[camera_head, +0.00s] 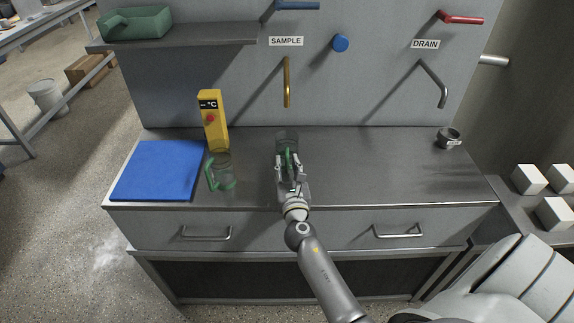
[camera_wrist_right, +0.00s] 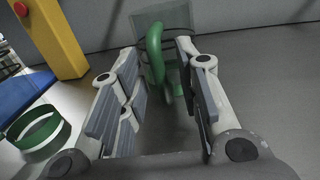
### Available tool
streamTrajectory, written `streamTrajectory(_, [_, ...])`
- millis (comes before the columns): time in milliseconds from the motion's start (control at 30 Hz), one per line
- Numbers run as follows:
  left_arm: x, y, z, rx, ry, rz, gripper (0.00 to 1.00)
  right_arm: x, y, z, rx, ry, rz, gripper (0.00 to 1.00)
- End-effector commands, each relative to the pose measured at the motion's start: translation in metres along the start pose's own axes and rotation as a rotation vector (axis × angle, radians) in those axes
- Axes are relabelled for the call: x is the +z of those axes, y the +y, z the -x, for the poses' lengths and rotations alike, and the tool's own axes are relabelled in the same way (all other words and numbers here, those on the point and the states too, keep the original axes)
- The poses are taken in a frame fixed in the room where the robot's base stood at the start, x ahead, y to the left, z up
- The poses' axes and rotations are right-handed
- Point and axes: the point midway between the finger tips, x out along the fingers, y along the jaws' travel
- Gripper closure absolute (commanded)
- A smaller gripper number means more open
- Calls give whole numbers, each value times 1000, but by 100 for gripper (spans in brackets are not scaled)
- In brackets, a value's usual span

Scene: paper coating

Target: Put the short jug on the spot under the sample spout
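A clear jug with a green handle (camera_head: 287,137) stands upright on the steel counter, below and slightly in front of the brass sample spout (camera_head: 287,82). My right gripper (camera_head: 290,167) is at its near side. In the right wrist view the fingers are spread on either side of the green handle (camera_wrist_right: 155,52), with gaps visible. A second clear jug with a green handle (camera_head: 221,172) stands to the left, apart from the gripper. I cannot tell surely which jug is the shorter. The spot under the spout is hidden. My left gripper is not in view.
A yellow temperature device (camera_head: 213,122) stands behind the left jug, beside a blue mat (camera_head: 159,170). A grey drain spout (camera_head: 434,84) hangs at right, with a small metal cup (camera_head: 448,138) below it. The counter between the right gripper and the cup is clear.

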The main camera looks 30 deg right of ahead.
Motion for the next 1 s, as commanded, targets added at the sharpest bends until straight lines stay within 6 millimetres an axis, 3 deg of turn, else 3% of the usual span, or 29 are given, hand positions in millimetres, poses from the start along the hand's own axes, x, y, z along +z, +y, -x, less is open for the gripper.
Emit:
streamTrajectory(300, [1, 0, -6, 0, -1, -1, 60, -4, 0, 64, 0, 4, 0, 69])
streamTrajectory(500, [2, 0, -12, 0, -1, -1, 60, -3, 0, 95, 1, 3, 1, 69])
streamTrajectory(700, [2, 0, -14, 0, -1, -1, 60, -1, 0, 109, 0, 1, 1, 69])
streamTrajectory(1000, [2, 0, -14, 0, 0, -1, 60, 0, 0, 111, 0, 1, 0, 69])
